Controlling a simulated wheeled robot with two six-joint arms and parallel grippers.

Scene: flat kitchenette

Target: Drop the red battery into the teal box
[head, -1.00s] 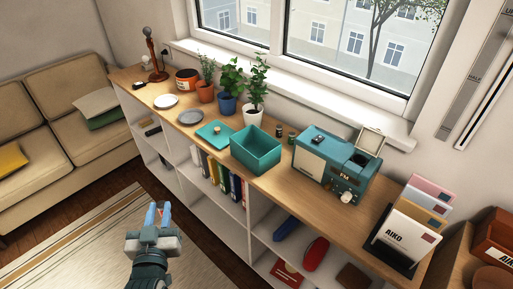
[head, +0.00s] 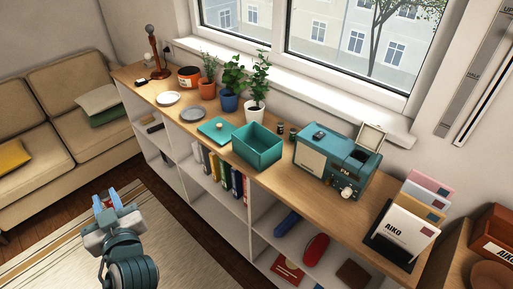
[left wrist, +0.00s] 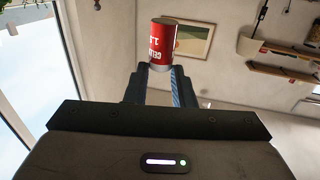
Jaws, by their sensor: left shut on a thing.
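The red battery (left wrist: 161,42), with white lettering, stands out between the fingertips of my left gripper in the left wrist view. In the head view my left gripper (head: 107,199) is at the lower left, over the rug and in front of the shelf unit. It is shut on the battery, which is hardly visible there. The open teal box (head: 244,153) stands on the wooden shelf top, well to the right of and beyond my left gripper. Its inside looks empty. My right gripper is not in view.
A teal lid (head: 213,132) lies left of the box. Potted plants (head: 255,105) stand at the back, plates (head: 192,115) further left. A letter holder (head: 395,242) is at the right end.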

